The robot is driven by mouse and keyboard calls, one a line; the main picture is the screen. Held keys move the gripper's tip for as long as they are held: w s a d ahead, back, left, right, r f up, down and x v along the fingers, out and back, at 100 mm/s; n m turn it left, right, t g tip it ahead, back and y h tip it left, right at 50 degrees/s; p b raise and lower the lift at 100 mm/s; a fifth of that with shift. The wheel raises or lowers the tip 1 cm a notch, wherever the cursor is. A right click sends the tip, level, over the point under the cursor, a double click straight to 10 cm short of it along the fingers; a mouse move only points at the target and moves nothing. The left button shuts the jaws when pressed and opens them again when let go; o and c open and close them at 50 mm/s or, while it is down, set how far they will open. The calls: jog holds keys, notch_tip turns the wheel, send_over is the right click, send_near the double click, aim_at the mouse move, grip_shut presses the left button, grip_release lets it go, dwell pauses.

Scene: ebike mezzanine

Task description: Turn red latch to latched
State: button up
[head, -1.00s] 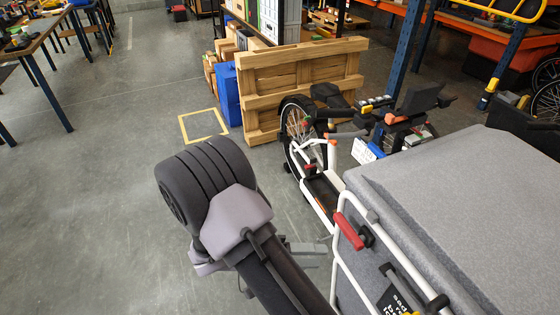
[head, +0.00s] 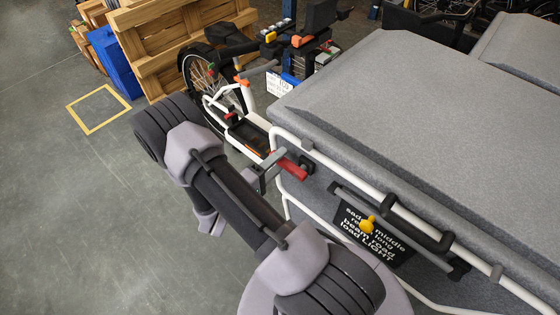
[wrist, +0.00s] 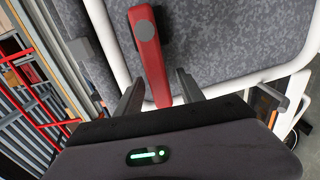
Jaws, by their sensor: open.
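The red latch (head: 290,167) is on the side of the grey padded cargo box, beside a white frame tube. In the wrist view the red latch (wrist: 152,62) has a round grey pivot near its top, and its handle runs down toward my gripper. My gripper (wrist: 160,76) is open, with one finger on each side of the handle's lower part. I cannot tell whether either finger touches it. In the head view my gripper (head: 268,168) is at the latch's left end, partly hiding it.
The grey box (head: 420,110) fills the right side. A black rail (head: 390,213), a yellow knob (head: 367,225) and a black sign (head: 372,237) are on its side. A white bike frame (head: 249,118) and wooden pallet (head: 180,38) stand behind.

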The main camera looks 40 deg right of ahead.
jog(key=shift+d, duration=0.4)
grip_shut()
dwell(1.2)
